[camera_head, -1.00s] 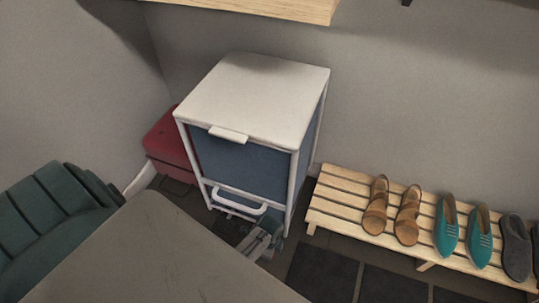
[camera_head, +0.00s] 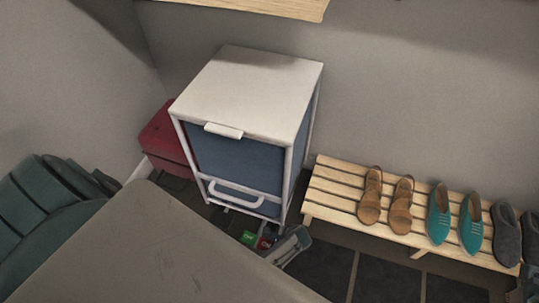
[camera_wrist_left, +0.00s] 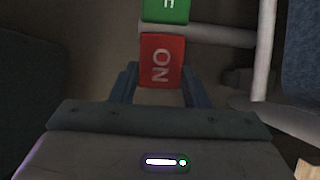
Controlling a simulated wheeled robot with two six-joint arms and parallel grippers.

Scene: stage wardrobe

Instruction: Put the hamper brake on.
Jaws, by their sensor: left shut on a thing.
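The hamper (camera_head: 238,160) has a white lid, a white frame and blue sides, with a white handle bar (camera_head: 236,193) low on its front. Its brake pedal shows low at the front, with a green end (camera_head: 248,237) and a red end (camera_head: 265,242). In the left wrist view the red end (camera_wrist_left: 162,60) reads ON, and the green end (camera_wrist_left: 165,10) is cut off by the top edge. My left gripper (camera_head: 274,247) is shut on the red end, one finger on each side of it.
A red case (camera_head: 165,138) stands behind the hamper to the left. A slatted wooden bench (camera_head: 335,190) with several shoes stands to the right. A teal padded seat (camera_head: 45,215) is at the left.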

